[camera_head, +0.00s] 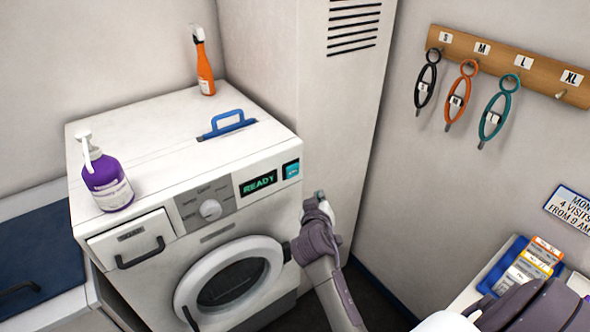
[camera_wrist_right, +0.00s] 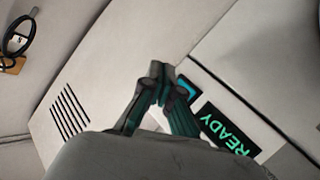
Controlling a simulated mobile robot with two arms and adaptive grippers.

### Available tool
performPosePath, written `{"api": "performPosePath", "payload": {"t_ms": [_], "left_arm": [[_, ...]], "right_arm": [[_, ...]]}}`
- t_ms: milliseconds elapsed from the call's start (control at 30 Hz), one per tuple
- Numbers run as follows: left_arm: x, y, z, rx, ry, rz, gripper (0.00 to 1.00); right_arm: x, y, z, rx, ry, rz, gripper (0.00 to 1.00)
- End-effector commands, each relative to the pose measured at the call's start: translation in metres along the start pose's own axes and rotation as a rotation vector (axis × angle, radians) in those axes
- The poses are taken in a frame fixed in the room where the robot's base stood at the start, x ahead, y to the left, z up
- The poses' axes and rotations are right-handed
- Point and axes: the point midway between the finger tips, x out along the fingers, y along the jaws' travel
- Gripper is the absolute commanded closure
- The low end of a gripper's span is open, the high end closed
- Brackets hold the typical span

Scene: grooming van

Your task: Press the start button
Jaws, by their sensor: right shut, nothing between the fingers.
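The white washing machine (camera_head: 240,220) has a control panel on its front. The teal start button (camera_head: 291,169) sits at the panel's right end, beside the display (camera_head: 259,183) that reads READY. My right gripper (camera_head: 320,197) is shut and empty, below and right of the button in the head view, and appears apart from it. In the right wrist view, the closed fingertips (camera_wrist_right: 158,70) lie just beside the teal button (camera_wrist_right: 187,86), and a finger hides part of it. The READY display (camera_wrist_right: 228,128) also shows there. My left gripper is not in view.
A purple pump bottle (camera_head: 107,180), a blue handle (camera_head: 227,124) and an orange spray bottle (camera_head: 203,65) are on the machine's top. A tall vented cabinet (camera_head: 335,110) stands behind my right gripper. Looped tools hang from a wooden rack (camera_head: 510,60) at right.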

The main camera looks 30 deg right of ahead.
Motion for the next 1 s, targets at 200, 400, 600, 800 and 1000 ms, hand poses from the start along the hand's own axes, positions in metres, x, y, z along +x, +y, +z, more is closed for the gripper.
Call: {"api": "performPosePath", "payload": {"t_ms": [200,400,600,800,1000], "left_arm": [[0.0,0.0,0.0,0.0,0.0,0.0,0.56],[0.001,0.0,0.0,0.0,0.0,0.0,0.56],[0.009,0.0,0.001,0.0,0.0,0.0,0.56],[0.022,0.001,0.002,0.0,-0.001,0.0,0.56],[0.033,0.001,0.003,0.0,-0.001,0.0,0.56]], "right_arm": [[0.0,0.001,-0.001,0.002,0.001,0.003,1.0],[0.001,0.0,-0.002,0.002,0.002,0.002,1.0],[0.014,-0.01,-0.01,0.002,0.004,0.002,1.0],[0.035,-0.025,-0.024,0.003,0.004,0.002,1.0],[0.052,-0.038,-0.036,0.003,0.002,0.002,1.0]]}}
